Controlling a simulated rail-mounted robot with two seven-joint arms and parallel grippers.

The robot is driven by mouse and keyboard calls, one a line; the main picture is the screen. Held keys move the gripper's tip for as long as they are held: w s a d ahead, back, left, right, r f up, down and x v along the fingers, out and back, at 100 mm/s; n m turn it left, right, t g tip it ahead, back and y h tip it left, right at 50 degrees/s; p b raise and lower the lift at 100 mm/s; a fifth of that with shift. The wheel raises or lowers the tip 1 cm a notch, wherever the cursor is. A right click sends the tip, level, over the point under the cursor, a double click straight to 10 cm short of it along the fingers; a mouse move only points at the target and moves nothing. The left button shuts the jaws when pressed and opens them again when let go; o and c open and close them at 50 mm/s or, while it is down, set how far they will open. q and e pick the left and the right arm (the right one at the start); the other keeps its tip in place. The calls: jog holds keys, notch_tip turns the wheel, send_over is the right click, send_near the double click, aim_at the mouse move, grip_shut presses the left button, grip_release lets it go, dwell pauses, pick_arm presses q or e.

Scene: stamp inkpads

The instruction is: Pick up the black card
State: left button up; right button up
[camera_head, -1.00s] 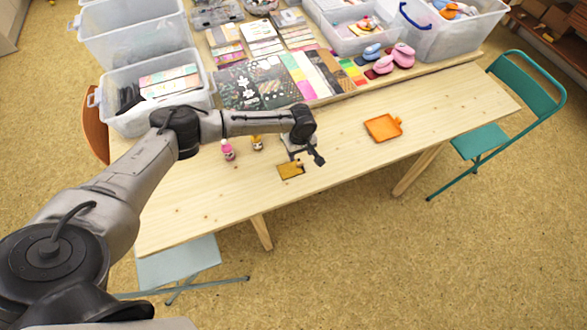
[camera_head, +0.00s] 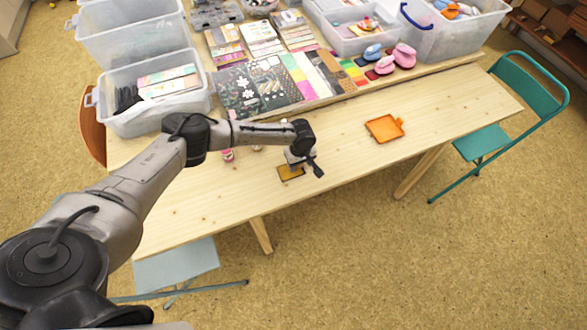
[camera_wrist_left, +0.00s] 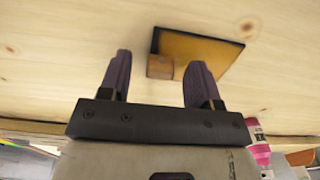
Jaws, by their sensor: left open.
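A flat brown-orange piece with a black edge (camera_head: 290,173) lies on the wooden table; in the left wrist view (camera_wrist_left: 205,46) a small wooden block (camera_wrist_left: 159,67) shows at its corner. I cannot tell whether this piece is the black card. My left gripper (camera_head: 309,165) is open, close above the table at the piece's right side in the head view. In the left wrist view its two dark fingers (camera_wrist_left: 157,82) stand apart, with the block showing between their tips. Nothing is held. My right gripper is not in view.
A pink-capped bottle (camera_wrist_left: 258,148) stands near the gripper, partly behind my arm in the head view. An orange tray (camera_head: 384,128) lies to the right. Patterned papers (camera_head: 258,86) and clear bins (camera_head: 155,113) fill the back. The table's front is clear.

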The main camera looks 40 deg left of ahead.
pick_arm(q)
jog(key=c, duration=0.8)
jog(key=shift+r, duration=0.15)
jog(key=shift+c, duration=0.2)
jog(key=shift+r+p, duration=0.3)
jog(key=shift+r, duration=0.3)
notch_tip(320, 180, up, 3)
jog(key=shift+r+p, duration=0.1)
jog(key=shift+p, duration=0.5)
jog(key=s+d+r+p, duration=0.1)
jog(key=d+r+p, duration=0.1)
jog(key=d+r, duration=0.4)
jog(key=d, duration=0.5)
jog(key=shift+s+d+r, duration=0.15)
jog(key=shift+d, duration=0.15)
